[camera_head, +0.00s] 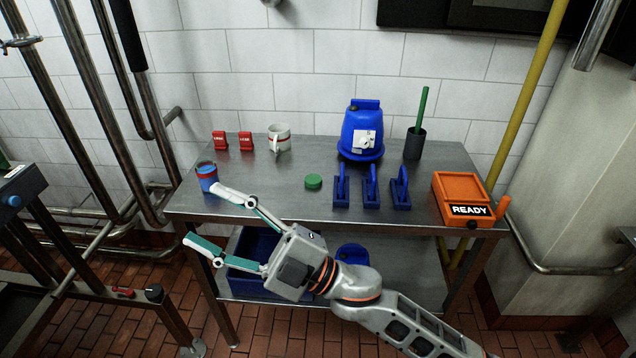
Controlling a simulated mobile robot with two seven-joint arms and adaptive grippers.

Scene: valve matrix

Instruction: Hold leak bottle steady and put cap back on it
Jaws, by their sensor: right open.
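A short blue container with a red rim (207,176), which looks like the leak bottle, stands upright at the left end of the steel table. A dark opening shows at its top. A round green disc (314,181), which looks like the cap, lies flat on the middle of the table. My right gripper (203,213) is wide open and empty at the table's front left edge. Its upper finger reaches close to the container's lower right side; I cannot tell whether they touch. Its lower finger is in front of the table edge. My left gripper is out of view.
The steel table (240,172) also holds two red blocks (232,141), a white mug (279,138), a blue canister (361,130), a dark cup with a green stick (414,143), several blue handled tools (371,188) and an orange READY box (463,199). A blue bin (250,250) sits on the lower shelf.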

